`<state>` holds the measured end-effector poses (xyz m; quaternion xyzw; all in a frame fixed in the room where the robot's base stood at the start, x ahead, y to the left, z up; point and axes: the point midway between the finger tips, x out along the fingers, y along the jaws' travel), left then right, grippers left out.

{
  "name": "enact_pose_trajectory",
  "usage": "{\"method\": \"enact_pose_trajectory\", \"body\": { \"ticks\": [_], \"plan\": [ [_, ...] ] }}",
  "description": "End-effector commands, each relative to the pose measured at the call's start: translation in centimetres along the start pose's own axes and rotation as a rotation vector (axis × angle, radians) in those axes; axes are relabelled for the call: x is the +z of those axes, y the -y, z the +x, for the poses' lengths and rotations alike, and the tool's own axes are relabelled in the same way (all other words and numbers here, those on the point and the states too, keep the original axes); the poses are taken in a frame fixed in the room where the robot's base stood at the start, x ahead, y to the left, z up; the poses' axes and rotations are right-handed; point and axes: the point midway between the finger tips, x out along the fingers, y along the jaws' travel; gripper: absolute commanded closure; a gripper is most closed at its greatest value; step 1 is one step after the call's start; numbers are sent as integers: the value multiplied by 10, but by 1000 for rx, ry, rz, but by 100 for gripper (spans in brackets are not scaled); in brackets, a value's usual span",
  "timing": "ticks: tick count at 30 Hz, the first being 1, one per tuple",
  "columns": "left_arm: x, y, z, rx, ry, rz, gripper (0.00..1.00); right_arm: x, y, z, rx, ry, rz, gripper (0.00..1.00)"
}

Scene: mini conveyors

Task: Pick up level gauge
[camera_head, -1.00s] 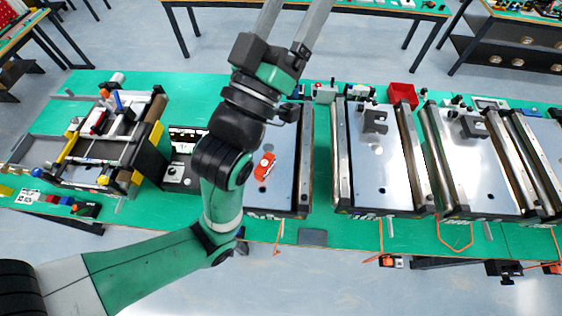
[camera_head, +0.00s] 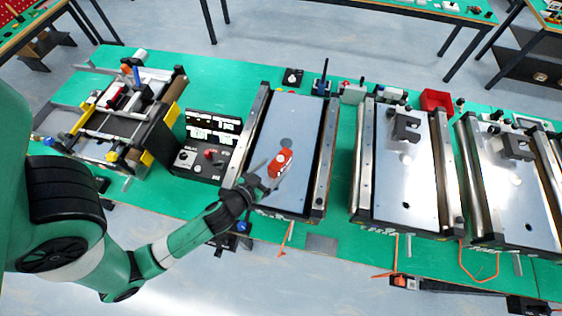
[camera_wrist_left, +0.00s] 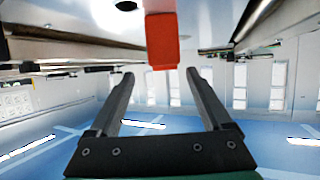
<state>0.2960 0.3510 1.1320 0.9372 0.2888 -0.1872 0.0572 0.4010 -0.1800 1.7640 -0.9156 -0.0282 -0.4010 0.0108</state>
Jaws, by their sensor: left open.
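The level gauge appears to be the small orange-red object (camera_head: 280,162) with a white mark, lying on the grey bed of the leftmost conveyor (camera_head: 290,125). My left gripper (camera_head: 273,177) is low over the near part of that bed, right at the near end of the red object. In the left wrist view, the two fingers (camera_wrist_left: 160,80) are spread wide and empty, with the red object (camera_wrist_left: 161,38) ahead, lined up with the gap between them. Its near end is about level with the fingertips; I cannot tell whether they touch it. My right gripper does not show.
Conveyor side rails flank the bed on both sides. A control box (camera_head: 203,160) with screens stands to the left, beside a small assembly machine (camera_head: 120,120). Two more conveyors with grey brackets (camera_head: 405,127) stand to the right. A red bin (camera_head: 437,100) is behind them.

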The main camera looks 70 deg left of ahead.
Motion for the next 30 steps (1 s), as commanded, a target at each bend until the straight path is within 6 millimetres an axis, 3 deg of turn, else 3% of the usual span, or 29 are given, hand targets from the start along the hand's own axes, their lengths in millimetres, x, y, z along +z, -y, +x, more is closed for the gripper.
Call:
{"method": "enact_pose_trajectory", "body": {
  "ticks": [4, 14, 22, 30],
  "plan": [
    [-3, 0, 28, -2, 0, -2, 18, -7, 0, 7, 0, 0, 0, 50],
    [-3, 2, 46, 0, -1, 0, 18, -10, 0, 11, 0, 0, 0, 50],
    [-1, 7, 86, 1, -1, -1, 18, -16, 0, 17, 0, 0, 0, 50],
    [-1, 6, 92, 3, -1, 0, 18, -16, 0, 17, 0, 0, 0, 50]
  ]
}}
